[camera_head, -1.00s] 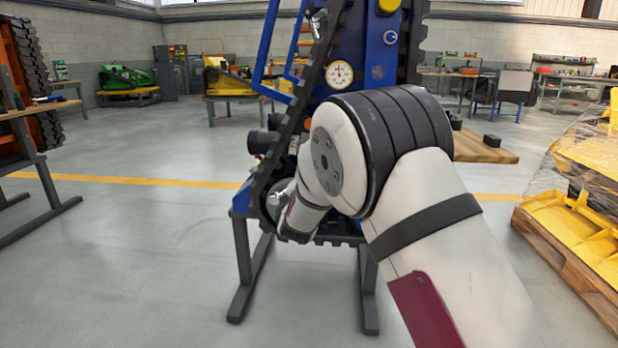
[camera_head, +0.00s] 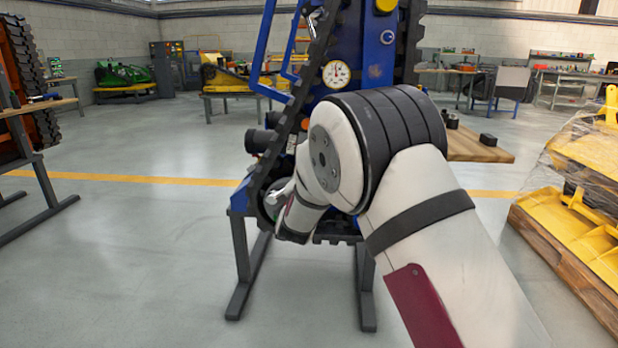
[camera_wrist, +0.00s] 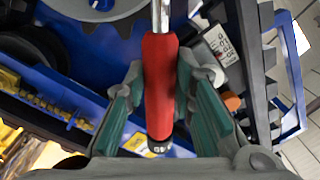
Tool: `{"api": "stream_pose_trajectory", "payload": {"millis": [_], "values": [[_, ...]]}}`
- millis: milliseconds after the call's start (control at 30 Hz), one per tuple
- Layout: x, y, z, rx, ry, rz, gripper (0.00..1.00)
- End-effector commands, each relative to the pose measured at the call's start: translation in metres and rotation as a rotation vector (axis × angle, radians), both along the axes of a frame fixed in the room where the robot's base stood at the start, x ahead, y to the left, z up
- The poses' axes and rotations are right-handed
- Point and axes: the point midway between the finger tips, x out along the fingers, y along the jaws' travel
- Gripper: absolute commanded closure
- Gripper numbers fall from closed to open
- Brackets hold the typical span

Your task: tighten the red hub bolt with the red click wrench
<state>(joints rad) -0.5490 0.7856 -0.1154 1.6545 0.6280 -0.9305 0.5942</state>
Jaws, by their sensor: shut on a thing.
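My gripper (camera_wrist: 158,100) is shut on the red handle of the click wrench (camera_wrist: 160,75) in the wrist view. The wrench's metal shaft runs up out of the top of that view, so its head is hidden. The handle's lower end lies between my green fingers. Behind it is the blue tracked carrier (camera_wrist: 55,90), which also stands on a stand in the head view (camera_head: 375,75). I cannot make out the red hub bolt in either view.
A wooden-topped table (camera_head: 480,148) with small black parts stands behind my arm. A wrapped yellow load on a pallet (camera_head: 565,255) is at the right. A tracked unit on a bench (camera_head: 30,110) is at the left. The floor in front of the carrier is clear.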

Motion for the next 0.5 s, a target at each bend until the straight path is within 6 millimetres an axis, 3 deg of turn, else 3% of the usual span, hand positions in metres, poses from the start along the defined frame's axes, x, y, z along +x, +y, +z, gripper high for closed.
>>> {"api": "stream_pose_trajectory", "payload": {"millis": [500], "values": [[0.001, 0.010, 0.013, -0.112, 0.001, 0.000, 1.00]]}}
